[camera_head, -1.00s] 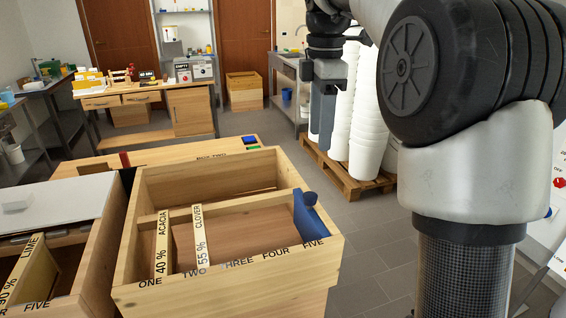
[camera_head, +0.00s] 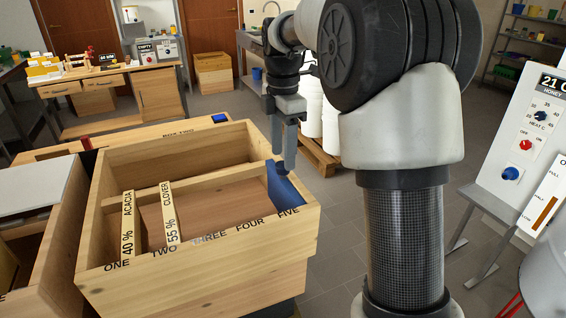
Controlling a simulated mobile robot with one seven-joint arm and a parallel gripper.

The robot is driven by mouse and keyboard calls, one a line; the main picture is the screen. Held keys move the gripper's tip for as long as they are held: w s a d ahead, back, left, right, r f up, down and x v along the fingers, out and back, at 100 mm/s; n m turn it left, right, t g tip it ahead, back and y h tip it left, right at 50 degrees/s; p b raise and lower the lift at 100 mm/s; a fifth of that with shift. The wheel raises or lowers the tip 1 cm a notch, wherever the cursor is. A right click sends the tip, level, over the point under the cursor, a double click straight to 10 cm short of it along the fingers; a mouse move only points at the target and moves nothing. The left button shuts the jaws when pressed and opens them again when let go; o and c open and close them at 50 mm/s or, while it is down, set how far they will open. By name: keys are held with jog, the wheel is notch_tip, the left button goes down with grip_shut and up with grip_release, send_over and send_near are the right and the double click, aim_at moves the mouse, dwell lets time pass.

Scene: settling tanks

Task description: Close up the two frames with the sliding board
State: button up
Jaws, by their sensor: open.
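Two frames with pale top bars stand in the wooden box (camera_head: 190,262): the bar marked ACACIA 40 % (camera_head: 128,228) at ONE and the bar marked CLOVER 55 % (camera_head: 171,213) near TWO. A clear gap lies between the two bars. The blue sliding board (camera_head: 286,192) stands at the box's right end, by FIVE. My gripper (camera_head: 284,168) points down over the board's top edge, its fingers partly covering the board. It is open; I cannot tell whether the fingers touch the board.
Another box (camera_head: 30,250) with a pale lid stands close on the left. A wooden bench (camera_head: 110,135) lies behind the box. White buckets (camera_head: 320,125) stand on a pallet to the right of my gripper. A control panel (camera_head: 530,130) stands at the right.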

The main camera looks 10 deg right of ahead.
jog(key=shift+f, duration=1.3)
grip_shut()
jog(key=s+a+p, duration=0.2)
jog(key=a+p, duration=0.1)
jog(key=a, duration=0.9)
jog(key=s+a+p, duration=0.2)
jog(key=a+p, duration=0.1)
jog(key=a, duration=0.9)
jog(key=s+a+p, duration=0.2)
jog(key=s+a, duration=0.1)
jog(key=a, duration=0.9)
jog(key=shift+s+a+p, duration=0.1)
jog(key=shift+a+p, duration=0.15)
jog(key=shift+p, duration=0.15)
grip_release()
jog(key=shift+d, duration=0.1)
jog(key=shift+r, duration=0.15)
notch_tip(320, 180, up, 17)
jog(key=p, duration=0.1)
